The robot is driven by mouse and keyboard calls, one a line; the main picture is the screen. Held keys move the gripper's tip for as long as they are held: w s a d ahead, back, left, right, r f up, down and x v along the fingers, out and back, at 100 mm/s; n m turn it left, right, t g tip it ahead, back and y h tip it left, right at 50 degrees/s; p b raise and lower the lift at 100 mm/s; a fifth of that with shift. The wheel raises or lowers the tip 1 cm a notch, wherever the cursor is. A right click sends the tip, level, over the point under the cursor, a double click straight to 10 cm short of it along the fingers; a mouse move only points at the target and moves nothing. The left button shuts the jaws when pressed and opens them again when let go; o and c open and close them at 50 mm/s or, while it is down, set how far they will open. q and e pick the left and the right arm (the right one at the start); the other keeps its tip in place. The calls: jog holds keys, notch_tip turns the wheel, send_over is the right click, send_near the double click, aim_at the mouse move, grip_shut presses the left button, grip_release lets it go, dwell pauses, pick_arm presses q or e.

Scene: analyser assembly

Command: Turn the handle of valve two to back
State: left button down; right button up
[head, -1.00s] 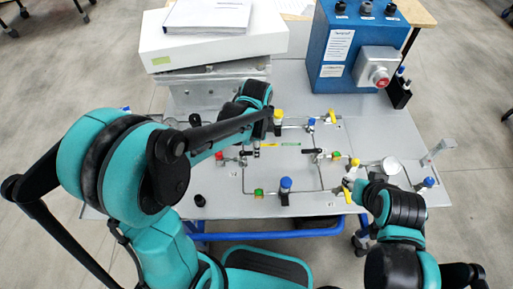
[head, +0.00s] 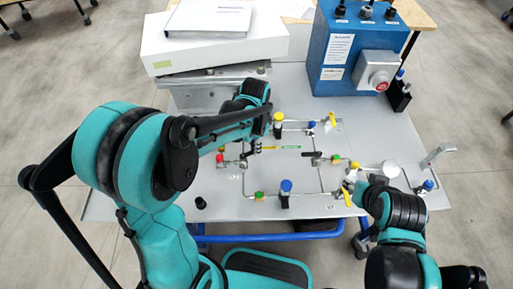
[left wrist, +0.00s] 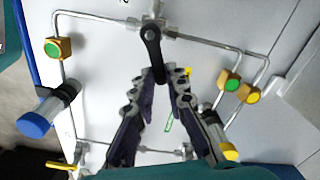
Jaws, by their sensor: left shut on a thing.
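The black handle of valve two (left wrist: 153,45) hangs from a metal pipe fitting at the top of the left wrist view, with a printed "2" partly in view beside it. My left gripper (left wrist: 165,82) has its fingertips on both sides of the handle's free end and is shut on it. In the head view my left gripper (head: 256,147) is at the left part of the pipe panel (head: 225,205), and its wrist partly hides the valve. My right gripper (head: 351,184) is at the panel's right side, by a yellow handle (head: 347,196); its fingers are too small to judge.
Another black handle (head: 312,155) lies right of my left gripper. Blue-capped (head: 286,186) and yellow-capped (head: 278,118) parts stand up from the panel. A white box (head: 214,45) and blue control box (head: 350,50) stand behind it.

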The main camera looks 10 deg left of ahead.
pick_arm(q)
jog(key=n, duration=0.2)
jog(key=w+a+n, duration=0.1)
jog(key=shift+a+n, duration=0.15)
jog(key=shift+n, duration=0.25)
jog(key=n, duration=0.1)
jog(key=a+n, duration=0.1)
jog(key=shift+w+n+p, duration=0.25)
jog(key=shift+n+p, duration=0.1)
jog(key=shift+n, duration=0.05)
jog(key=a+n, duration=0.1)
jog(key=n, duration=0.2)
jog(key=shift+w+a, duration=0.1)
jog(key=shift+a, duration=0.1)
jog(key=shift+a+n+p, duration=0.15)
jog(key=shift+a+n, duration=0.2)
jog(key=shift+n, duration=0.55)
jog(key=shift+a+n+p, duration=0.15)
jog(key=shift+a+n, duration=0.15)
jog(key=shift+n, duration=0.6)
jog(key=c, duration=1.5)
grip_release()
jog(key=shift+c, duration=0.2)
